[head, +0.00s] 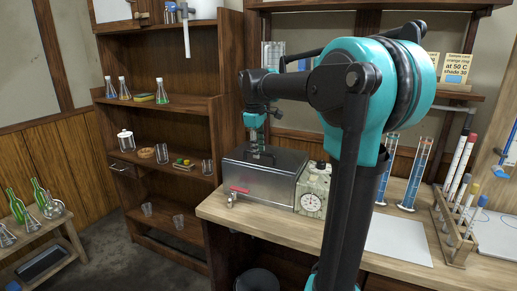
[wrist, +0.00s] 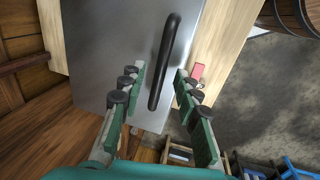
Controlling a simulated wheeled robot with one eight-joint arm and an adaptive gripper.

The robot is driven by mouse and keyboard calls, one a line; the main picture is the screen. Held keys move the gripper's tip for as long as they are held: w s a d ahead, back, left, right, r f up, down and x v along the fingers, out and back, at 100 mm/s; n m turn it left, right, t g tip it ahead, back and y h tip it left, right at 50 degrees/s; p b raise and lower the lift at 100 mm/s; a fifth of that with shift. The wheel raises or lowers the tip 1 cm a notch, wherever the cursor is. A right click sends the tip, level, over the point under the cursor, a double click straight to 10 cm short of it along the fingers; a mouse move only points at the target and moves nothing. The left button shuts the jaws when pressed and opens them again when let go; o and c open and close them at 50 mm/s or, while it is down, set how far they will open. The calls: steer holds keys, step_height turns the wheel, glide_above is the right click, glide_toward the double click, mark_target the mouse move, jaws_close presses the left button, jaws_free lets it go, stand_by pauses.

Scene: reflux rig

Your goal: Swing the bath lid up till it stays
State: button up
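The bath (head: 245,185) is a grey metal box on the wooden bench, with a dial panel (head: 313,190) at its right end. Its lid (head: 285,160) lies flat and closed. In the wrist view the metal lid (wrist: 100,60) fills the upper left, with a black bar handle (wrist: 170,45) on it. My gripper (head: 257,148) points down over the lid in the head view and hides most of the handle. In the wrist view my gripper (wrist: 160,75) is open, its two green-padded fingers on either side of the handle's near end. I cannot tell whether they touch it.
Blue measuring cylinders (head: 414,175) and a wooden tube rack (head: 455,230) stand right of the bath. A wooden shelf unit (head: 170,110) with glassware stands to the left. A white sheet (head: 400,240) lies on the bench. A red tag (wrist: 197,71) shows by the bath's edge.

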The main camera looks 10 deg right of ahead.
jaws_close()
steer(key=shift+r, duration=0.1)
stand_by(0.4)
steer(key=shift+w+d+r+g+y, duration=0.2)
steer(key=shift+w+r+g+y, duration=0.15)
steer(key=shift+r, duration=0.35)
steer(key=w+d+r, duration=0.4)
steer(key=w+r, duration=0.2)
steer(key=r, duration=0.2)
steer(key=w+d+r, duration=0.2)
steer(key=w+d, duration=0.5)
steer(key=w, duration=0.3)
steer(key=shift+w+r, duration=0.3)
steer(key=shift+w, duration=0.05)
steer(key=shift+g, duration=0.25)
